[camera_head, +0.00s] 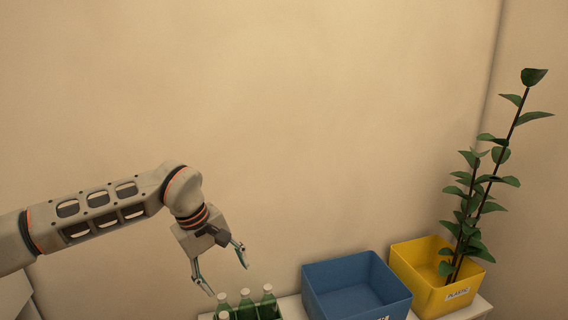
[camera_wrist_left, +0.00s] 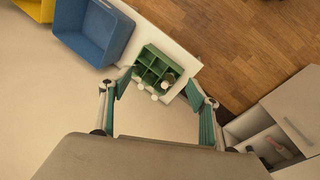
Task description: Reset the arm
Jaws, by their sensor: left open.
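My left arm (camera_head: 100,213) reaches in from the left in the head view, held in front of the wall. My left gripper (camera_head: 227,279) points down and to the right, its two fingers spread with nothing between them. It is above and slightly left of a green crate (camera_head: 277,311) that holds several green bottles (camera_head: 245,306) with pale caps. In the left wrist view, the open fingers frame the crate (camera_wrist_left: 151,51) and the bottle caps, with the crate beyond the fingertips. My right gripper is not in view.
A blue bin (camera_head: 356,287) and a yellow bin (camera_head: 437,277) labelled "PLASTIC" stand right of the crate on a pale shelf (camera_head: 470,311). A tall plant (camera_head: 480,190) rises at the yellow bin. The left wrist view also shows wooden floor (camera_wrist_left: 235,45) and an open compartment (camera_wrist_left: 270,145).

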